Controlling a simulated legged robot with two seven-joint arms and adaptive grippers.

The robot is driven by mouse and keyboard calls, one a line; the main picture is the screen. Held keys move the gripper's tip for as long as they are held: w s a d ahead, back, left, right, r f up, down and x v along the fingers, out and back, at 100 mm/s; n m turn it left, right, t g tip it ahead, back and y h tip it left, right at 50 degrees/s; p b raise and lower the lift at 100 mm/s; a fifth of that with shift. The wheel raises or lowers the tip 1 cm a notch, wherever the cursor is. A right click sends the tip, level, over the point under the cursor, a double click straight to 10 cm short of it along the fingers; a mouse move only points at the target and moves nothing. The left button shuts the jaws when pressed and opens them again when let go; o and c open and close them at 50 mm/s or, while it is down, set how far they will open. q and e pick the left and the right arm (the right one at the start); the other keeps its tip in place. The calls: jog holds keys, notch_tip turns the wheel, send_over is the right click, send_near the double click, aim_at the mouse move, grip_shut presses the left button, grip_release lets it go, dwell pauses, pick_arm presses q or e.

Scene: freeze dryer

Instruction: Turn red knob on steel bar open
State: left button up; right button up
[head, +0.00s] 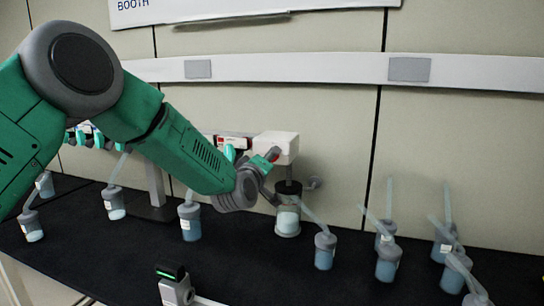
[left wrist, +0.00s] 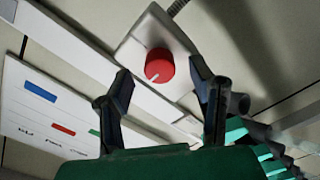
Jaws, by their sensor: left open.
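My right gripper is not in view.
Several capped flasks with tubes, such as one at centre right (head: 325,252), stand on the black table (head: 120,262). A small device with a green light (head: 171,271) is at the front. The left wrist view shows a white panel with coloured labels (left wrist: 45,115).

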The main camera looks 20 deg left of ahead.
pick_arm(q)
jog(key=shift+w+a, duration=0.1)
jog(key=shift+w, duration=0.95)
grip_shut()
